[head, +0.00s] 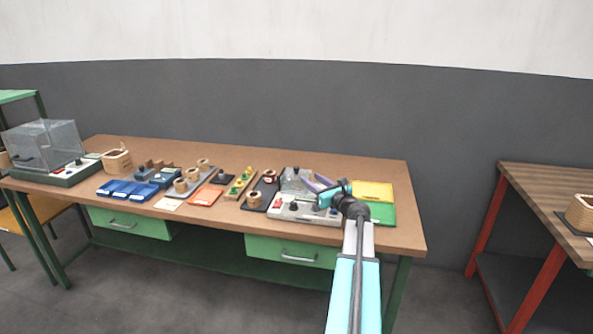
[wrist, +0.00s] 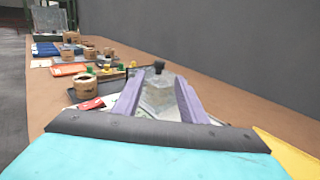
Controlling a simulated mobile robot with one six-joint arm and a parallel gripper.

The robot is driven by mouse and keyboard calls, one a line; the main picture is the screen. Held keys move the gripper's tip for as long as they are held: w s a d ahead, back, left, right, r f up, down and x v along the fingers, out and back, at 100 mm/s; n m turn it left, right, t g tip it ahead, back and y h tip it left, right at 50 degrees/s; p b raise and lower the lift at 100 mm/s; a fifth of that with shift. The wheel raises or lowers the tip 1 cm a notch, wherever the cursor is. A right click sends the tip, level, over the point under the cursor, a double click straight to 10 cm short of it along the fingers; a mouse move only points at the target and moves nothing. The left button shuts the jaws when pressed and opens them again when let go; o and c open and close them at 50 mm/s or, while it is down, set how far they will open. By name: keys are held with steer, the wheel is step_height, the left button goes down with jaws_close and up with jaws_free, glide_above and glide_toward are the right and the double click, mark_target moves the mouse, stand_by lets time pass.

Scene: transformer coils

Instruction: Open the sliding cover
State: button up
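A small clear cover (head: 292,177) with a dark knob stands on a light grey device (head: 300,212) at the right part of the bench. In the wrist view the clear cover (wrist: 160,98) shows between my fingers, with its black knob (wrist: 158,66) just beyond the fingertips. My gripper (head: 317,181) is beside the cover, to its right in the head view. In the wrist view its two purple fingers (wrist: 160,79) are apart with nothing held. The cover looks closed over the device, but its lower edge is partly hidden by my gripper.
Yellow and green sheets (head: 372,191) lie right of my gripper. Wooden coils (head: 254,199), an orange tray (head: 206,195) and blue bins (head: 127,190) crowd the bench to the left. A larger clear-hooded machine (head: 45,145) stands at the far left. A grey wall rises behind.

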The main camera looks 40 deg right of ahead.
mark_target(298, 169)
steer(key=shift+p+x, duration=0.6)
steer(key=shift+x, duration=5.2)
jaws_close()
